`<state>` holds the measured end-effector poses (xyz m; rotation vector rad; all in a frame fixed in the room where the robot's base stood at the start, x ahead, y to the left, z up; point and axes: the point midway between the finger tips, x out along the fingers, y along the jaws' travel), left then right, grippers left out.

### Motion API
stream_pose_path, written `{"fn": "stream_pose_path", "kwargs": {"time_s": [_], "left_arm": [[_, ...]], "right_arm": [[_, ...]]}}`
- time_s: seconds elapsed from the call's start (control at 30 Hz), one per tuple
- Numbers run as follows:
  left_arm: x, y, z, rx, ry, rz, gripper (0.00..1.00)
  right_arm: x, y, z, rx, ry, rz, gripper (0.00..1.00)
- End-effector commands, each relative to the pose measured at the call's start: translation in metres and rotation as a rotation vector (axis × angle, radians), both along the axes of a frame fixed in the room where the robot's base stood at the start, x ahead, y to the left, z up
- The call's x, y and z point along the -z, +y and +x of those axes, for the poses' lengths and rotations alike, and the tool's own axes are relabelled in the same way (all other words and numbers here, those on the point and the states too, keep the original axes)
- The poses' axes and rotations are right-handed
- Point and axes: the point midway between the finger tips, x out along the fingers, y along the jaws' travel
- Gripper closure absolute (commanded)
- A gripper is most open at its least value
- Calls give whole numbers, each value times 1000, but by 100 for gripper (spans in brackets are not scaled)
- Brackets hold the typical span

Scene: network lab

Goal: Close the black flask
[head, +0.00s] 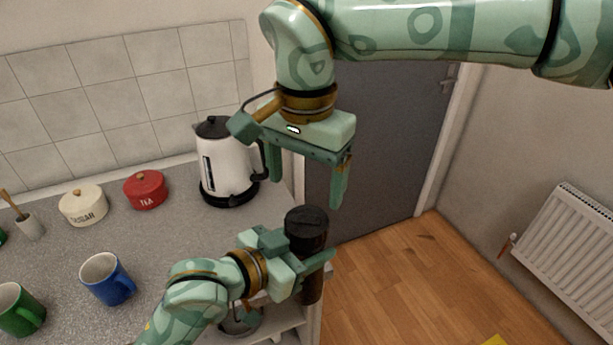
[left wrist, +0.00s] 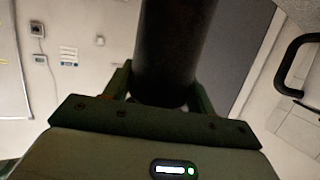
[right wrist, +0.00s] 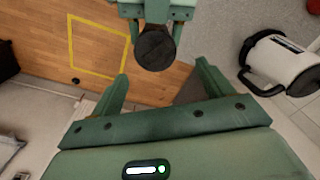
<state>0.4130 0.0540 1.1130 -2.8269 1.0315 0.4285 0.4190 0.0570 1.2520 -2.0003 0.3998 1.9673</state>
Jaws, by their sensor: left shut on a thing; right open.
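The black flask (head: 306,232) stands upright in the head view, past the counter's right edge. Its round dark top (right wrist: 154,47) faces the camera in the right wrist view; I cannot tell whether the lid is tight. My left gripper (head: 303,262) is shut around the flask's body, which also shows between its fingers in the left wrist view (left wrist: 166,50). My right gripper (head: 307,188) is open and empty, above the flask's top and apart from it, fingers pointing down. Part of the flask's lower body is hidden behind the left gripper.
A white kettle (head: 226,165), a red tea jar (head: 146,190), a cream sugar jar (head: 84,205), a blue mug (head: 107,279) and a green mug (head: 19,310) stand on the grey counter (head: 190,235). A radiator (head: 570,255) is at the right. The wooden floor (head: 420,280) is mostly clear.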

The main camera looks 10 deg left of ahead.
Motion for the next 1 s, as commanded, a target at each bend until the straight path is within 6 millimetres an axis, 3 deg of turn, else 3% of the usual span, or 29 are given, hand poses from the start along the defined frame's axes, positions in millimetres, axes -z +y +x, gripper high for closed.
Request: {"fn": "stream_pose_path", "kwargs": {"time_s": [0.2,0.57,0.73,1.0], "left_arm": [[-2,0,0,0,-3,-3,100],[-2,0,0,0,-3,-3,100],[-1,0,0,0,-3,-3,100],[-2,0,0,0,-3,-3,100]], "right_arm": [[0,-4,-4,-172,20,-20,21],[2,-3,-4,-183,20,-19,21],[18,-4,-4,-183,21,-20,21],[60,-3,-4,-181,22,-19,21]]}}
